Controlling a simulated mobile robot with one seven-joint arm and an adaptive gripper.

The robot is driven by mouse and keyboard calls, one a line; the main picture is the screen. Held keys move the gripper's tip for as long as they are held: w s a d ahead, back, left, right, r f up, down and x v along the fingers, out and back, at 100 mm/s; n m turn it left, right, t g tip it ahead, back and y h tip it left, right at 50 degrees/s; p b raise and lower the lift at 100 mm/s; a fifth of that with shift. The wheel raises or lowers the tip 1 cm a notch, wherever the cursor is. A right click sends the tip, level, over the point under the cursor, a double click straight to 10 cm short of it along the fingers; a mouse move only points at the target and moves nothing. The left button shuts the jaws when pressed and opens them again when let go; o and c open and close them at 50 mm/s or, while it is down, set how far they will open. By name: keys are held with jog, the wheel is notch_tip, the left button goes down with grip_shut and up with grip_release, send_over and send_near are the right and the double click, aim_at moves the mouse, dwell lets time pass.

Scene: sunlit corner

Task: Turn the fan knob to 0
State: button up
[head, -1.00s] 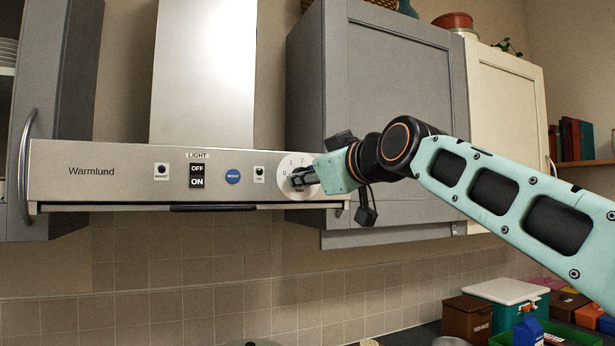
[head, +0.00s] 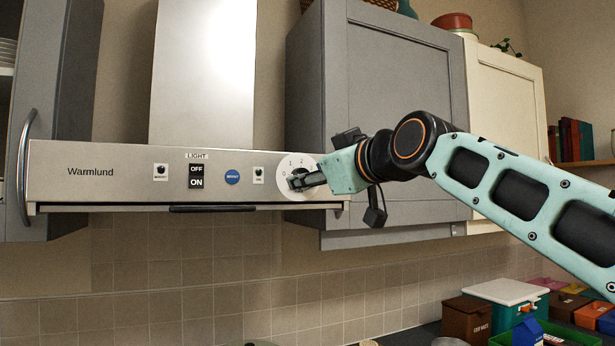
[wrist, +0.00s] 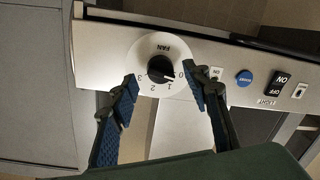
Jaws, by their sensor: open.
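The fan knob (wrist: 158,66) is a dark round knob on a white dial (wrist: 130,66) marked FAN, with numbers 0 to 3. In the wrist view the dial appears upside down, with the 0 at its lower right. I cannot tell for sure which number the knob points at. In the head view the dial (head: 299,161) is at the right end of the hood panel, partly hidden by my gripper (head: 296,182). In the wrist view my gripper (wrist: 160,82) is open, its fingertips apart on either side of the knob's lower part. I cannot tell if they touch it.
The steel hood panel (head: 110,190) also carries a blue button (head: 232,177), an OFF/ON light switch (head: 196,176) and small switches. A grey cabinet (head: 390,90) stands right behind my arm. Boxes (head: 505,292) stand on the counter below right. The space below the hood is clear.

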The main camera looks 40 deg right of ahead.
jog(key=v, duration=0.9)
jog(key=shift+s, duration=0.45)
jog(key=w+a+f+g+y+p, duration=0.35)
jog(key=a+f+g+p, duration=0.3)
jog(key=a+f, duration=1.2)
jog(key=s+a+f+m+g+p, duration=0.1)
jog(key=s+a+f+g+p, duration=0.1)
jog(key=f, duration=0.6)
jog(key=s+a+f+m+g+p, duration=0.1)
jog(key=s+a+f+g+p, duration=0.1)
jog(key=s+a+f, duration=0.3)
notch_tip(320, 180, down, 4)
jog(key=shift+s+f+m+g, duration=0.15)
jog(key=shift+s+m+g, duration=0.25)
jog(key=shift+s+g, duration=0.05)
jog(key=shift+a, duration=0.1)
